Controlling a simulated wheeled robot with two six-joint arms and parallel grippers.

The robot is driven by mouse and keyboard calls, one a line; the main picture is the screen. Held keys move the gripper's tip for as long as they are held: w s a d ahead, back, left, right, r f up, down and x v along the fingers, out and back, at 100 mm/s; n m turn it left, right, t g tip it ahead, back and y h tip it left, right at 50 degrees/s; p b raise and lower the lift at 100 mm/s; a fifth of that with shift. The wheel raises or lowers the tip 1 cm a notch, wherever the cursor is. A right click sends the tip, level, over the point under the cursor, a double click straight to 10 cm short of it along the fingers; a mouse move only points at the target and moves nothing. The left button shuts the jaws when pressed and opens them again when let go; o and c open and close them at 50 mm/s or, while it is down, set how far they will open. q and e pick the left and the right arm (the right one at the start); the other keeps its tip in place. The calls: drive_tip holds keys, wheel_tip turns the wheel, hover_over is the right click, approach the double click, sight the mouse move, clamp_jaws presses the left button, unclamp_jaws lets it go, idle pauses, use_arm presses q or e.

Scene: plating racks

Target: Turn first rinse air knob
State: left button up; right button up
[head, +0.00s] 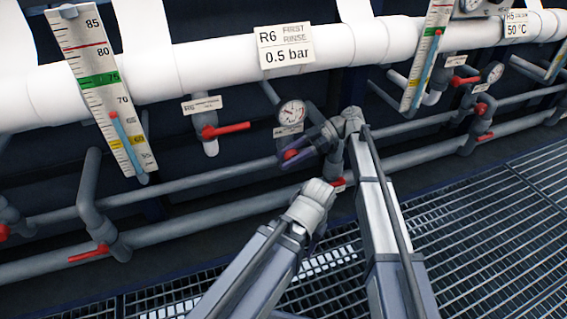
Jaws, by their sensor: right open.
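The R6 FIRST RINSE sign (286,48) reads 0.5 bar and hangs on the white pipe. Below it is a round dial gauge (291,112) with a small label. A red knob (290,155) shows just under the gauge, partly covered by my gripper. My right gripper (298,153) reaches in from the right, its dark fingers open around or in front of this knob; I cannot tell whether they touch it. My left arm ends lower, in the middle of the view; its gripper fingers do not show.
A red lever valve (226,130) is left of the gauge, and another red lever (88,253) is on the lower left pipe. Tall level scales stand at left (100,85) and right (425,55). Grey pipes (230,184) run along the wall. The grating floor (480,240) is clear at right.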

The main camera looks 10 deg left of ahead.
drive_tip(key=shift+s+a+f, duration=0.25)
drive_tip(key=shift+s+a, duration=0.1)
drive_tip(key=shift+a, duration=0.2)
drive_tip(key=shift+c, duration=0.4)
clamp_jaws()
